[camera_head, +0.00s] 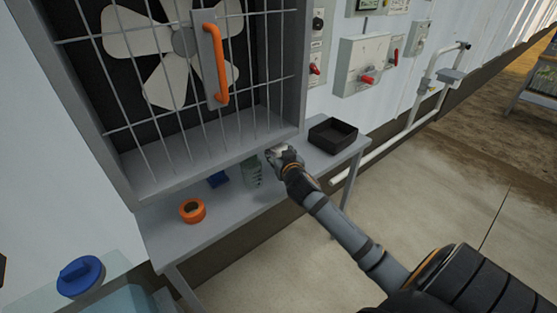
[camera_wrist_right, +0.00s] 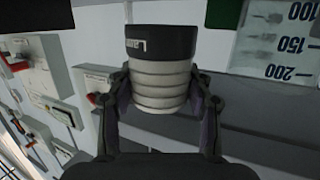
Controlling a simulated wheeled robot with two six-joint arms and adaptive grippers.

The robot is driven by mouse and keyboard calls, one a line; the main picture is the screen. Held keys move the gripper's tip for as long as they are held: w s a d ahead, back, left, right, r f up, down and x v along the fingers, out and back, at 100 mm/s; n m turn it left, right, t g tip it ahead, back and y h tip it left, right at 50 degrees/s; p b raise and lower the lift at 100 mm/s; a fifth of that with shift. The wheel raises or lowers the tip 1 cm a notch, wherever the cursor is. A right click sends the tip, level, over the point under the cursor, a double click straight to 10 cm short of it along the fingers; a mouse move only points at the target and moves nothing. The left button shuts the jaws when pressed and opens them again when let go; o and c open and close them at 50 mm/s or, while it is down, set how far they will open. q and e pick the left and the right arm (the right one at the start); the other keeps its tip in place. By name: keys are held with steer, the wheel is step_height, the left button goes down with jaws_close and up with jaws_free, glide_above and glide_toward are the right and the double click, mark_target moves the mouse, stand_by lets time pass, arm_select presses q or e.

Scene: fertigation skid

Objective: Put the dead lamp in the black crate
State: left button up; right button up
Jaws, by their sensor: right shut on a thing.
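My right gripper (camera_head: 280,152) is shut on the dead lamp, a pale ribbed cylinder with a black lettered band. In the right wrist view the lamp (camera_wrist_right: 162,72) sits between the two fingers (camera_wrist_right: 160,100). In the head view only a small pale part of the lamp (camera_head: 277,149) shows at the fingertips. The gripper is at the grey table, left of the black crate (camera_head: 324,146). The crate is an open-topped box at the table's right end, and it looks empty. My left gripper is out of view.
A clear graduated vessel (camera_head: 252,172) stands just left of the gripper; its markings show in the wrist view (camera_wrist_right: 285,45). A blue item (camera_head: 218,180) and an orange ring-shaped item (camera_head: 192,211) are farther left on the table (camera_head: 222,218). The barred fan housing (camera_head: 215,160) overhangs the back.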

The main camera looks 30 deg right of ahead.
step_height(320, 180, up, 3)
steer(key=shift+f, duration=0.2)
steer(key=s+d+p, duration=0.1)
steer(key=s+p, duration=1)
steer(key=s, duration=0.8)
steer(key=shift+s+d+f, duration=0.25)
steer(key=shift+s+f, duration=0.05)
steer(key=shift+f, duration=0.05)
